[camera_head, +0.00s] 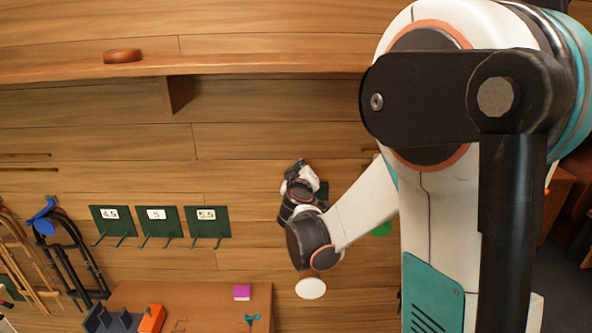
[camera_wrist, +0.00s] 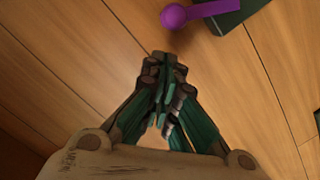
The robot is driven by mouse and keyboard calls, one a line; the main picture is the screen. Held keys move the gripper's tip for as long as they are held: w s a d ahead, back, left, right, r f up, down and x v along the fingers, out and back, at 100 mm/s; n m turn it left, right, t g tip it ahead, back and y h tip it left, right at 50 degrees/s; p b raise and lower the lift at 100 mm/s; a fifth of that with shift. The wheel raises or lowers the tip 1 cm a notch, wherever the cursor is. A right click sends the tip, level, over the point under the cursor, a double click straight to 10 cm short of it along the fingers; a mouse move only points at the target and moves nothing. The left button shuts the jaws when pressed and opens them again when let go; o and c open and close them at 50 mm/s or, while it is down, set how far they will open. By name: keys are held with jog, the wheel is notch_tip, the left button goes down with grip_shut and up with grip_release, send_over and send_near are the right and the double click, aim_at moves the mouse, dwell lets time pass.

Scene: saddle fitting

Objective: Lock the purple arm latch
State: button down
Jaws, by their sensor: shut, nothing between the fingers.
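The purple arm latch shows at the top of the wrist view: a round purple knob with a flat purple arm (camera_wrist: 208,11) running right over a dark green block (camera_wrist: 243,9) on the wooden wall. My gripper (camera_wrist: 163,62) is shut and empty, its fingertips together just below and left of the knob, with a visible gap in the picture. In the head view my gripper (camera_head: 298,172) is at the wooden wall, right of the numbered plates. The purple latch cannot be made out there; my gripper and arm may hide it.
Dark green plates (camera_head: 159,221) with pegs and number labels are on the wall at left. A wooden shelf (camera_head: 230,66) runs above. Dark straps hang at far left.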

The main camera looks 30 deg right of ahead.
jog(key=shift+s+d+f, duration=0.3)
jog(key=shift+s+f, duration=0.5)
jog(key=shift+s, duration=0.15)
jog(key=shift+s, duration=0.1)
